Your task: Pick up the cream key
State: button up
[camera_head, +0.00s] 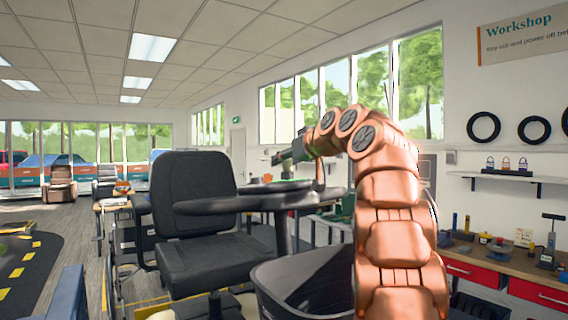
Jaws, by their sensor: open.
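I cannot make out a cream key anywhere in the head camera view. My gripper (279,157) is small and dark at the end of my copper-coloured arm, in the middle of the view. It points left, above and behind the black scooter seat and its armrests. Its jaws are open, and I see nothing held between them. My arm hides part of the benches and wall behind it.
A black scooter seat (212,215) fills the centre left, with a dark basket (305,285) beside my arm. A workbench (510,262) with red drawers and several tools stands at right, below a shelf (508,176) with padlocks. Open floor (62,222) lies at left.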

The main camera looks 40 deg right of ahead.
jog(key=shift+c, duration=0.3)
jog(key=c, duration=0.8)
grip_shut()
jog(key=shift+r, duration=0.15)
